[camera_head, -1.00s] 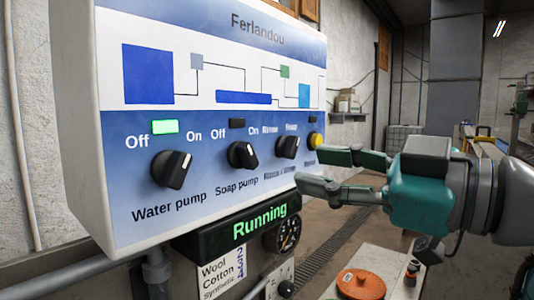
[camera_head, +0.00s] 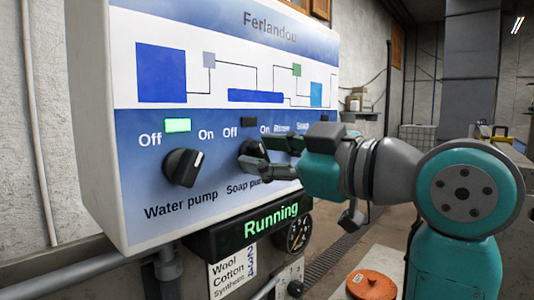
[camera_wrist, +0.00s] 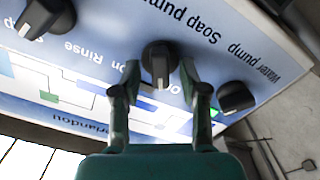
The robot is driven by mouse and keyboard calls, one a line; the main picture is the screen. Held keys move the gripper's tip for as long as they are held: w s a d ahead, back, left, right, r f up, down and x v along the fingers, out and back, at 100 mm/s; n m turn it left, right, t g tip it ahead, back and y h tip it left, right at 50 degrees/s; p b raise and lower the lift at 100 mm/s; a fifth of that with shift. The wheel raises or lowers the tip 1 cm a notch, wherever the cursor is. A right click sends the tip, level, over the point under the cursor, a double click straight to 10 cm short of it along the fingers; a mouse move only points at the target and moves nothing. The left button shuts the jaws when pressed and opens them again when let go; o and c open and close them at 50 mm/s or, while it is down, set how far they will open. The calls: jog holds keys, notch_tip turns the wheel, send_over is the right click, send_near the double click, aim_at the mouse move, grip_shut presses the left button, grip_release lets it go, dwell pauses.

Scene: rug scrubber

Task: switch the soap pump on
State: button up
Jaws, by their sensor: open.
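The soap pump knob (camera_wrist: 159,63) is a black rotary switch on the blue and white panel. In the wrist view its pointer end is turned towards the Off side. My gripper (camera_wrist: 160,74) is open, with one finger on each side of the knob; I cannot tell whether either finger touches it. In the head view my gripper (camera_head: 254,153) partly hides the soap pump knob (camera_head: 246,149). The soap pump lamp (camera_head: 248,122) above it is dark.
The water pump knob (camera_head: 184,167) is beside it, pointing towards On under a lit green lamp (camera_head: 177,125). My arm hides the rinse and soap controls in the head view. A display (camera_head: 270,222) reading "Running" hangs below. An orange lid (camera_head: 372,285) is lower right.

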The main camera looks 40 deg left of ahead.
jog(key=shift+a, duration=0.1)
grip_shut()
jog(key=shift+m, duration=0.3)
jog(key=m, duration=0.5)
jog(key=shift+w+m, duration=0.1)
jog(key=shift+m, duration=0.2)
jog(key=m, duration=0.5)
jog(key=shift+w+m, duration=0.1)
jog(key=shift+m, duration=0.2)
dwell(0.3)
grip_release()
